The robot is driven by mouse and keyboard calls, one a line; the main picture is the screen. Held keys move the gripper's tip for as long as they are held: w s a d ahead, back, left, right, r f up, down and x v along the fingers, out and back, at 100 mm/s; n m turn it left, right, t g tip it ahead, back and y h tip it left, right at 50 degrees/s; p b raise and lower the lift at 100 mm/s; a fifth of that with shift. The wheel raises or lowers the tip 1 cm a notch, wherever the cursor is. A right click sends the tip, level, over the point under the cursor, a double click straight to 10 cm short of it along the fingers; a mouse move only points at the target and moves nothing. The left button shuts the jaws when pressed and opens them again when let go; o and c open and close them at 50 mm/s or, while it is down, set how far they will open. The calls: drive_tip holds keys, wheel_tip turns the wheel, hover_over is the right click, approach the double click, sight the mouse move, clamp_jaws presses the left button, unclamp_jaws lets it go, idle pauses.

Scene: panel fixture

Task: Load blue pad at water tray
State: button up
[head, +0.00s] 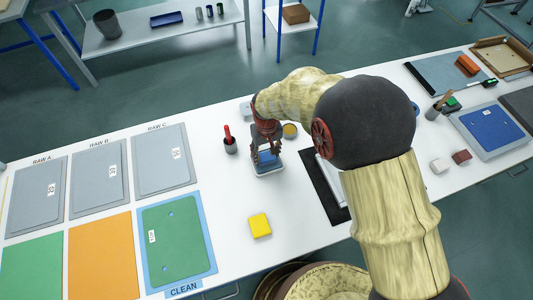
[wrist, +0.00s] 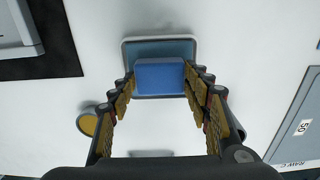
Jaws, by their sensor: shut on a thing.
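The water tray (head: 268,172) is a small light-rimmed tray with blue-grey inside, on the white table; it also shows in the wrist view (wrist: 160,45). The blue pad (wrist: 160,77) is a plain blue block between my fingertips, over the tray's near part in the wrist view. My gripper (wrist: 160,82) is shut on the pad's two ends. In the head view my gripper (head: 267,153) points down at the tray, and its fingers partly cover the pad. I cannot tell whether the pad touches the tray's inside.
A cup with a red item (head: 230,145) stands left of the tray, and a round yellow-topped container (head: 290,130) right behind it. A yellow block (head: 260,225) lies in front. Grey, green and orange panels (head: 100,235) fill the left. The table between is clear.

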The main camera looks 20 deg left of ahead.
sight(266, 156)
drive_tip(key=shift+r+p, duration=2.35)
drive_tip(key=shift+r, duration=1.2)
drive_tip(key=shift+f, duration=0.1)
